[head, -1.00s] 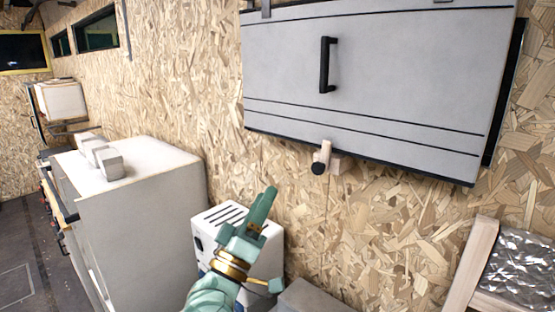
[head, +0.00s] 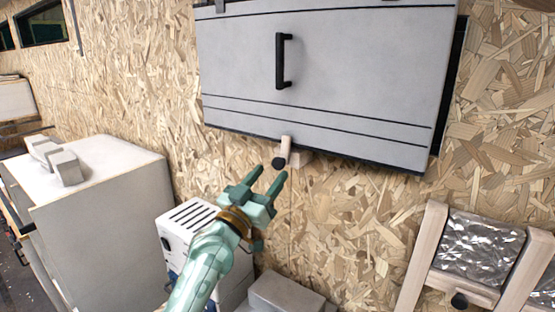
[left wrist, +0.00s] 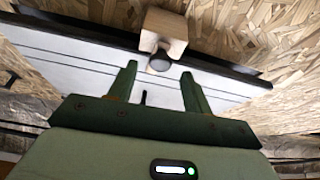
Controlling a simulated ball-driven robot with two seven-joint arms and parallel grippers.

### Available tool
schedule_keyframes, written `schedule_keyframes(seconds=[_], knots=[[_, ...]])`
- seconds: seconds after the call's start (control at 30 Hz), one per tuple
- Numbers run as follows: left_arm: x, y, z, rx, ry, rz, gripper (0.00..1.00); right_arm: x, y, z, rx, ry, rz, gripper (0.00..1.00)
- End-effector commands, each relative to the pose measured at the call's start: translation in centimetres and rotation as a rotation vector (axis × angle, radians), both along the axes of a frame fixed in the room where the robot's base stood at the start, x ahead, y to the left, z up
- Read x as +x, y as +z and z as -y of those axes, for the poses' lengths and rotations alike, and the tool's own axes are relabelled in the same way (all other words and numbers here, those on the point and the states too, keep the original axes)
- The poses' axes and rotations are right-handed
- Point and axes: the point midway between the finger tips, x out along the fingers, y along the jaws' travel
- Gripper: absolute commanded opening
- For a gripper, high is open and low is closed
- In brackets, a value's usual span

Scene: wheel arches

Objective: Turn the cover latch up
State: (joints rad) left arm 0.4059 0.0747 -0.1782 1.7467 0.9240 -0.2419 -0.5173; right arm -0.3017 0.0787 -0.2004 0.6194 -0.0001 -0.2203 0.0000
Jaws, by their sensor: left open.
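The cover latch (head: 286,147) is a small pale wooden piece with a dark round knob, below the lower edge of the grey cover (head: 320,75). In the head view it stands roughly upright, its top over the cover's lower edge. My left gripper (head: 268,177) is open and empty, its fingertips just below and beside the knob, with no contact clearly seen. In the left wrist view the latch's dark knob (left wrist: 158,62) lies ahead, between and beyond the two fingertips, in front of a wooden block (left wrist: 165,28). My right gripper is not in view.
A black handle (head: 282,62) stands out from the cover. A large pale cabinet (head: 100,220) stands at left. A wooden frame with foil (head: 480,252) is at lower right.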

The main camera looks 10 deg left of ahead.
Motion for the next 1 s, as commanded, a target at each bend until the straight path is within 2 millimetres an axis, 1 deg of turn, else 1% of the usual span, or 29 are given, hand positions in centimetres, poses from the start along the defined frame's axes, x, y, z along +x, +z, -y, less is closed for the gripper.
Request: schedule_keyframes(seconds=[0.03,0.1,0.23,0.4,0.63,0.67,0.7,0.8,0.9,1.0], knots=[[0.9,0.6,0.3,-0.002,-0.001,0.001,0.5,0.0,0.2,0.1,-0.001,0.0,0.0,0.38],[2.1,1.0,0.8,-0.001,0.0,0.0,0.5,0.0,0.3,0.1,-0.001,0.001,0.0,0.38],[3.5,1.5,1.3,-0.002,-0.001,-0.001,0.5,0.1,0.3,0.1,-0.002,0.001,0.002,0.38],[4.2,1.8,1.6,-0.001,0.0,0.0,0.5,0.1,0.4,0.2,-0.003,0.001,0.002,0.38],[4.2,1.8,1.6,-0.002,0.0,-0.001,0.5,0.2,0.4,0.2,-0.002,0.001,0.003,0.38],[4.2,1.8,1.6,-0.001,0.001,-0.001,0.41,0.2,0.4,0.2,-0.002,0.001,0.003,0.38],[4.2,1.8,1.6,-0.002,0.0,-0.001,0.3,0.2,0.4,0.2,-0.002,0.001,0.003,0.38],[4.2,1.8,1.6,-0.001,0.001,-0.001,0.06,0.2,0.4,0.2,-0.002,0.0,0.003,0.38],[4.2,1.8,1.6,-0.003,0.001,-0.001,0.06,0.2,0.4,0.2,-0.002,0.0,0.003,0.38],[4.2,2.1,1.6,-0.041,0.0,-0.02,0.06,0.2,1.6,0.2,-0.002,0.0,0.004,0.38]])
